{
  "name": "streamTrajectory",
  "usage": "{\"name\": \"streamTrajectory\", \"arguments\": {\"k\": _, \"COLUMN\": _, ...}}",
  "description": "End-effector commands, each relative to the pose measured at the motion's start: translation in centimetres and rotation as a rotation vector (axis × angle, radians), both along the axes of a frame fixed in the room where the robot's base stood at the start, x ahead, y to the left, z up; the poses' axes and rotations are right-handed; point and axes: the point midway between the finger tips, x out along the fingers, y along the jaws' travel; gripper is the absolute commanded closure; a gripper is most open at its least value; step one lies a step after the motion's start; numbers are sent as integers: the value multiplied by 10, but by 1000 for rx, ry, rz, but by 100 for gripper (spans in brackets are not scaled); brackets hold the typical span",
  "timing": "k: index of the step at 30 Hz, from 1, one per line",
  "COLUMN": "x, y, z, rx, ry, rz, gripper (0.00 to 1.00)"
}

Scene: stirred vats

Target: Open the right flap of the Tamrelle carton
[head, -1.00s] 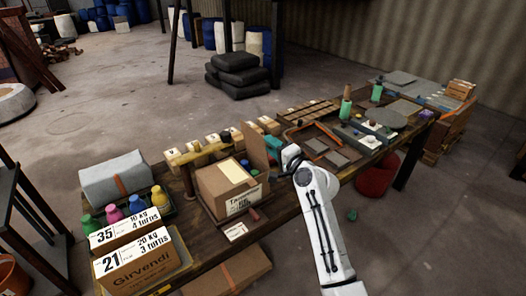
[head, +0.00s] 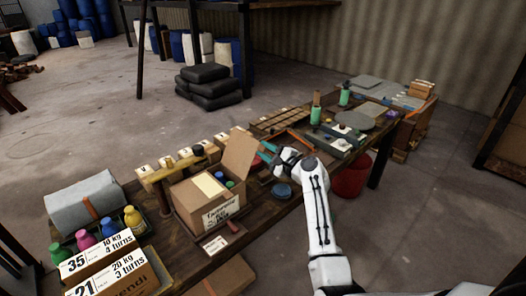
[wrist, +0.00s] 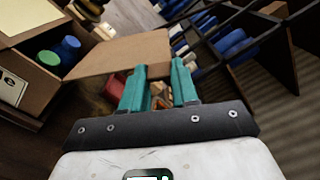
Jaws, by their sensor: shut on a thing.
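The Tamrelle carton (head: 200,212) is a brown box with a white label, standing on the workbench. Its right flap (head: 240,152) is raised and leans outward to the right; it also shows in the wrist view (wrist: 115,57). A pale yellow panel (head: 210,184) lies across the left of the carton top. A green-capped bottle (wrist: 49,57) and a blue-capped bottle (wrist: 69,45) show inside.
A blue round object (head: 282,190) lies on the bench right of the carton. Several coloured bottles (head: 84,240) and numbered cartons stand to the left. A row of labelled blocks (head: 185,155) stands behind.

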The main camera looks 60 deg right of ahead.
Motion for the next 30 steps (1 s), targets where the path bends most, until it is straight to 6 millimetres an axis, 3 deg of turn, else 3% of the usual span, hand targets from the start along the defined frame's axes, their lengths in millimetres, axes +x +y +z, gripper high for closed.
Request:
{"name": "streamTrajectory", "arguments": {"k": 15, "x": -1, "y": -3, "z": -2, "rx": 20, "ry": -4, "rz": -1, "gripper": 100}}
{"name": "streamTrajectory", "arguments": {"k": 16, "x": -1, "y": -3, "z": -3, "rx": 20, "ry": -4, "rz": -1, "gripper": 70}}
{"name": "streamTrajectory", "arguments": {"k": 19, "x": -1, "y": -3, "z": -2, "rx": 20, "ry": -4, "rz": -1, "gripper": 60}}
{"name": "streamTrajectory", "arguments": {"k": 30, "x": -9, "y": 0, "z": -4, "rx": 20, "ry": -3, "rz": -1, "gripper": 60}}
